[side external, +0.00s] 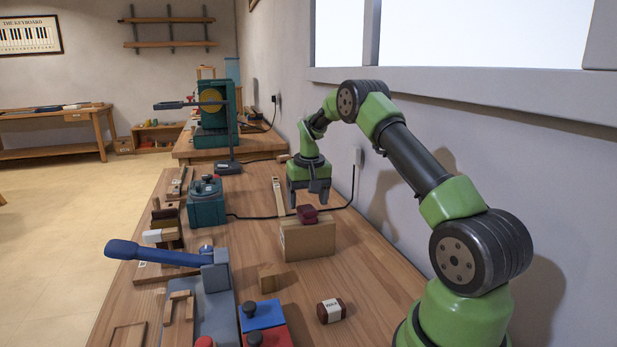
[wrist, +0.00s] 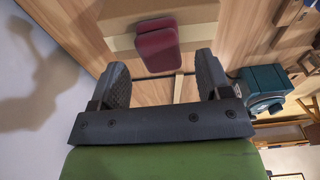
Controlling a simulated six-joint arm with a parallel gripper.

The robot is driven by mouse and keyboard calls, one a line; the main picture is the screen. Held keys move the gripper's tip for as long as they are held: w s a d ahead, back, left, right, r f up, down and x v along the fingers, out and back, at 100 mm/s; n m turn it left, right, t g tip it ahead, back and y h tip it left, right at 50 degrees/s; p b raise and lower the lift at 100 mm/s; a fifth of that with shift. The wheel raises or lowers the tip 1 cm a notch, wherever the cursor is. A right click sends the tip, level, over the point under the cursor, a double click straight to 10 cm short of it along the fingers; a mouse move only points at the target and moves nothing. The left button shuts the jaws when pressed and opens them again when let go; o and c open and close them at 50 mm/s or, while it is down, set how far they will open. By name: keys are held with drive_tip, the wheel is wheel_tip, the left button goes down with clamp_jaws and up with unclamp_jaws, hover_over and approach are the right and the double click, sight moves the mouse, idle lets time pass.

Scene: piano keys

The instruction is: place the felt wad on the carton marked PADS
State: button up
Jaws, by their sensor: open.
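The dark red felt wad (side external: 307,214) lies on top of a tan carton (side external: 310,241), near its far edge. In the wrist view the wad (wrist: 158,46) shows as a rounded red block, partly on the carton top (wrist: 195,14) and seeming to reach past its edge. No PADS marking can be read on the carton faces in view. My gripper (side external: 309,196) points down just above the wad, its jaws open and empty. In the wrist view the two fingers stand apart on either side of the wad, clear of it.
A small wooden block (side external: 268,279) and blue and red boxes (side external: 262,315) stand nearby. A blue-handled lever (side external: 160,253) and a teal device (side external: 206,203) are to the left.

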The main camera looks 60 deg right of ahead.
sight(308, 211)
wheel_tip(308, 211, up, 9)
drive_tip(key=a, duration=0.1)
drive_tip(key=s+a+r+n+t, duration=0.1)
drive_tip(key=s+a+r, duration=0.1)
drive_tip(key=a+r, duration=0.4)
drive_tip(key=s+a+r+n+t, duration=0.15)
drive_tip(key=a+r, duration=0.25)
drive_tip(key=a, duration=0.5)
drive_tip(key=s+a+f+n+t+y, duration=0.1)
drive_tip(key=s+a+n+t+y, duration=0.1)
drive_tip(key=s+a, duration=1.1)
drive_tip(key=s+t+y, duration=0.1)
drive_tip(key=s, duration=0.2)
drive_tip(key=shift+a+t, duration=0.35)
drive_tip(key=shift+a, duration=0.05)
